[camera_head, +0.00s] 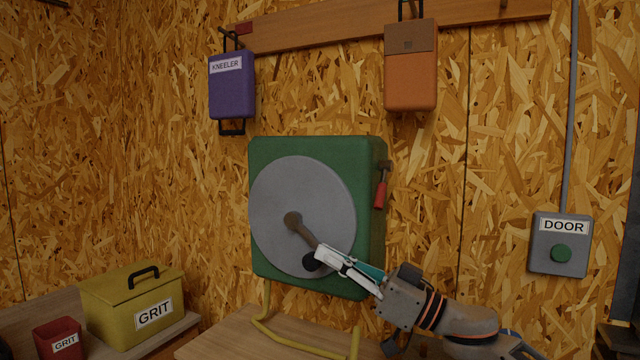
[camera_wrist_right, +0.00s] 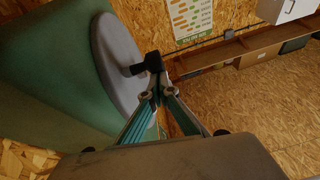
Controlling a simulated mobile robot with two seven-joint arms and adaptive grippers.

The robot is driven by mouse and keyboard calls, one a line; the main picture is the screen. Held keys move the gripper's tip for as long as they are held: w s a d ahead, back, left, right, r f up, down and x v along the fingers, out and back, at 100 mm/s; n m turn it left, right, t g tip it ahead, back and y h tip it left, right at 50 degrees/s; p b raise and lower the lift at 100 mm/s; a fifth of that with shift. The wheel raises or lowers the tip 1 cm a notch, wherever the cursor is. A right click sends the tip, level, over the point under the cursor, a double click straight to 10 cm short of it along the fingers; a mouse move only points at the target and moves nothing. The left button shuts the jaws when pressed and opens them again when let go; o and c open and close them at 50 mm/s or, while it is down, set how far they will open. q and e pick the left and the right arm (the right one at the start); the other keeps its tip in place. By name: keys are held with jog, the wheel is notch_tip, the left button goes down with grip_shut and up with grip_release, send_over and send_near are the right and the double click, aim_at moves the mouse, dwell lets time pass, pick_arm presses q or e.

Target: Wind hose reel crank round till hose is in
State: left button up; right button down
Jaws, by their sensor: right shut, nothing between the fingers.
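The hose reel is a green box (camera_head: 371,220) with a round grey disc (camera_head: 315,195) on its front. A brown crank arm (camera_head: 303,233) runs from the disc's hub down and to the right, to a black knob (camera_head: 311,262). My right gripper (camera_head: 321,256) is at the knob, its fingers shut with nothing between them. In the right wrist view the closed fingertips (camera_wrist_right: 157,92) lie just below the black knob (camera_wrist_right: 153,62); I cannot tell whether they touch it. My left gripper is not in view.
A red-handled tool (camera_head: 380,194) is on the reel's right side. A yellow GRIT box (camera_head: 115,318) and red GRIT tub (camera_head: 43,345) sit left. A DOOR switch box (camera_head: 543,262) is on the right wall.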

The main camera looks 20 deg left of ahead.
jog(key=shift+y, duration=0.9)
jog(key=a+f+b, duration=0.1)
jog(key=f+b, duration=0.1)
jog(key=a+f, duration=0.1)
jog(key=f, duration=0.1)
jog(key=shift+w+a+b, duration=0.1)
jog(key=shift+a+b, duration=0.2)
jog(key=shift+b, duration=0.1)
jog(key=shift+a, duration=0.1)
jog(key=shift+r, duration=0.1)
